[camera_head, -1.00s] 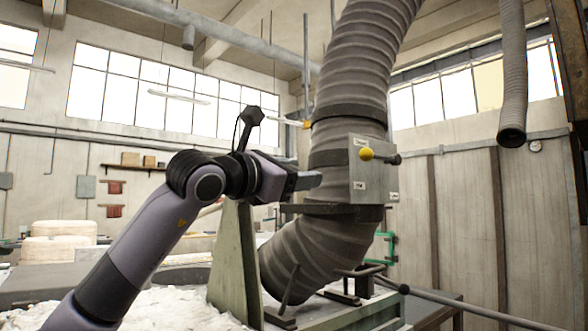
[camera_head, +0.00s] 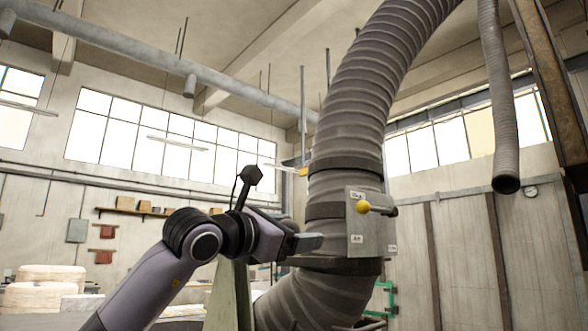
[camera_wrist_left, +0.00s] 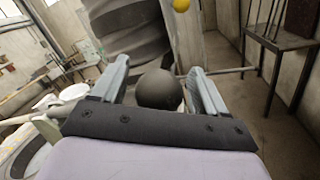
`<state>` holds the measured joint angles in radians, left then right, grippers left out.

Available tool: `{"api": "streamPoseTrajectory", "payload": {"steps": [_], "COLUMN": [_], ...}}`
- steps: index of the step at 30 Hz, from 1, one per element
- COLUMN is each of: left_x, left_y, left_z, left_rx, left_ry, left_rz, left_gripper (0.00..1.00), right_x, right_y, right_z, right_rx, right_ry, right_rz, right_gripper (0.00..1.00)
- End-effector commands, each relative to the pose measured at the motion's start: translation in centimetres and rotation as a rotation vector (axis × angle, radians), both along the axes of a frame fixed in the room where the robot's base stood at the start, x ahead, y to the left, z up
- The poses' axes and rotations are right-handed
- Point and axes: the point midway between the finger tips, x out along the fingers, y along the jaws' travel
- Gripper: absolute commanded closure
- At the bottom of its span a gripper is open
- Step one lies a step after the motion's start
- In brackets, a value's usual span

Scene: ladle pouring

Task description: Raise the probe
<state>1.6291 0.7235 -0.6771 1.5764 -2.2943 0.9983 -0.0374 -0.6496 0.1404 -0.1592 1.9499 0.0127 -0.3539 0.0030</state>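My left gripper (camera_head: 312,243) comes in from the left, just left of a grey box (camera_head: 356,225) on a thick ribbed duct (camera_head: 350,125). In the left wrist view my left gripper (camera_wrist_left: 160,82) has its fingers apart. A dark round knob (camera_wrist_left: 158,90) shows between them, with a visible gap on the left side. I cannot tell how far in front of the fingertips it is. The box carries a yellow ball (camera_head: 363,207), seen also at the top of the wrist view (camera_wrist_left: 181,5). No part is clearly recognisable as the probe. My right gripper is not in view.
A thinner hose (camera_head: 500,120) hangs at the right. A pale green upright post (camera_head: 231,295) stands below my left arm. In the wrist view a thin rod (camera_wrist_left: 232,71) runs right of the fingers, and a dark table (camera_wrist_left: 280,40) stands farther right.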

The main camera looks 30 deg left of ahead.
Motion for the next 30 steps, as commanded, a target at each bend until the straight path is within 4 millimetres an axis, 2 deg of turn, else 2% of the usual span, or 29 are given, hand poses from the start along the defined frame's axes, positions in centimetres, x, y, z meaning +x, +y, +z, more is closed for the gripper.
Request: {"api": "streamPoseTrajectory", "payload": {"steps": [5, 12, 21, 30], "left_x": [0.0, -0.2, -0.4, -0.4], "left_y": [-0.1, -0.2, -0.3, -0.3], "left_z": [2.4, 7.8, 13.8, 18.6], "left_rx": [-0.002, -0.002, -0.001, 0.0], "left_ry": [0.0, -0.005, -0.008, -0.009], "left_rz": [-0.002, -0.004, -0.004, -0.004], "left_gripper": [0.28, 0.28, 0.28, 0.28], "right_x": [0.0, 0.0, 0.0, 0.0], "right_y": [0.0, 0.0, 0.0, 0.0], "right_z": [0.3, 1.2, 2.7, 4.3], "right_rx": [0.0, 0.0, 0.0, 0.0], "right_ry": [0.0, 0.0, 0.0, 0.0], "right_rz": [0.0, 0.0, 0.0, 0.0], "right_gripper": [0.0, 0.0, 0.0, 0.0]}}
